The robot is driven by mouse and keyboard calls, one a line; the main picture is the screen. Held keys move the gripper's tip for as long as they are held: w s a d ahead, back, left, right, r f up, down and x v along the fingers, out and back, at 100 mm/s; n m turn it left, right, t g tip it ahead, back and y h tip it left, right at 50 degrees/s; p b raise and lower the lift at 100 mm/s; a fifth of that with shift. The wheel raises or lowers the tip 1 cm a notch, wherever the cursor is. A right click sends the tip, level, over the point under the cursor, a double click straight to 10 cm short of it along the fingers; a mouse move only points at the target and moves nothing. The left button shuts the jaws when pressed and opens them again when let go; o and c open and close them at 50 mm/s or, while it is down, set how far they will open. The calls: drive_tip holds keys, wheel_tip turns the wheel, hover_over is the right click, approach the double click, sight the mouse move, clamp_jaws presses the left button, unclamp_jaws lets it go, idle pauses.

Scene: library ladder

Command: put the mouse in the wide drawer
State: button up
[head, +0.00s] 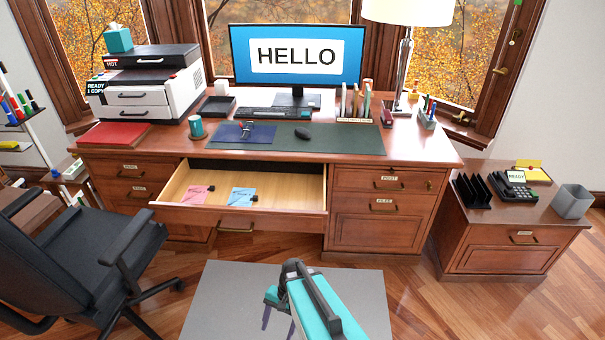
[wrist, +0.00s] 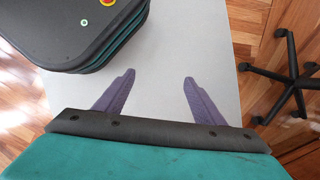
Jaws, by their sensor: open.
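The black mouse (head: 303,132) lies on the dark green desk mat (head: 345,142), on top of the wooden desk. The wide drawer (head: 285,187) is pulled open in the middle of the desk front.
A keyboard (head: 248,113) and monitor (head: 297,56) stand behind the mat. A file rack (head: 353,103) and lamp (head: 405,55) are at the right. An office chair (head: 75,255) stands left of the open drawer.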

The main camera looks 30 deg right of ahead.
drive_tip(key=s+a+f+n+g+h+b, duration=0.2)
drive_tip(key=s+f+n, duration=0.3)
drive_tip(key=s, duration=0.3)
drive_tip(key=s+a+f+n+g+h+b, duration=0.1)
drive_tip(key=s+a+f+n+h+b, duration=0.1)
drive_tip(key=s+f+n, duration=0.4)
drive_tip(key=shift+s+a+f+g+b, duration=0.45)
drive_tip(key=shift+s+a, duration=0.1)
drive_tip(key=shift+s, duration=0.4)
drive_tip(key=shift+c, duration=0.4)
